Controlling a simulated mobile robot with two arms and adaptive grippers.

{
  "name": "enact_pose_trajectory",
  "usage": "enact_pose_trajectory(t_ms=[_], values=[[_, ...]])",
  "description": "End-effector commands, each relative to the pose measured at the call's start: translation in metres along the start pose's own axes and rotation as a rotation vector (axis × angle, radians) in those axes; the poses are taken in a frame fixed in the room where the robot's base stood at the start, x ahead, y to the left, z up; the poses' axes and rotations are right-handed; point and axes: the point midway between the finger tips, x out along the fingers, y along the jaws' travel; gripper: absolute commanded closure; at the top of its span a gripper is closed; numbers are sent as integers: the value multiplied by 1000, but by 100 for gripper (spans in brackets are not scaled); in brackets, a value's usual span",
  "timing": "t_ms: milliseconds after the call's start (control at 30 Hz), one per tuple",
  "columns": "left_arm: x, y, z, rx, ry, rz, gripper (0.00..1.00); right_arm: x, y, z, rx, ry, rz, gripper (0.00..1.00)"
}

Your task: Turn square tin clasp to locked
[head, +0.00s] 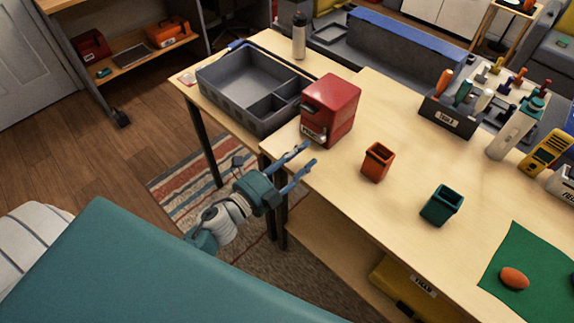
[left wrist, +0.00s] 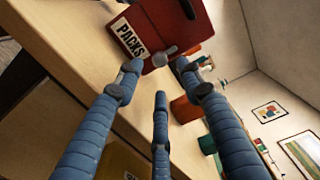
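The square tin is a red box (head: 333,105) standing upright near the front edge of the wooden table. Its front bears a white PACKS label (left wrist: 131,38), and a grey clasp knob (left wrist: 164,56) sits beside the label in the left wrist view. My left gripper (head: 309,155) is in front of the tin at the table edge. Its blue fingers are spread open, and nothing is held. In the left wrist view the two upper fingertips (left wrist: 157,67) stand on either side of the clasp; contact cannot be told. My right gripper is not in view.
A grey divided tray (head: 228,97) stands left of the tin. An orange cup (head: 377,162) and a green cup (head: 441,204) stand to its right. A tool bin (head: 446,122) is farther right. The table between the tin and cups is clear.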

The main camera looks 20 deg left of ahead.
Motion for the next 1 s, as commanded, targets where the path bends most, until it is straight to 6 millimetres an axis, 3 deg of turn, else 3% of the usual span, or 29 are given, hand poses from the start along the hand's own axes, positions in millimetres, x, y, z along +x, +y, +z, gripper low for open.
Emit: enact_pose_trajectory(t_ms=[100,333,1000], values=[[-27,1,0,-2,-2,2,62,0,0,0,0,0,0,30],[-57,0,0,-1,-1,-1,62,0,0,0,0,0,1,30],[-63,2,0,-8,-3,4,62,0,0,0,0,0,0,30]])
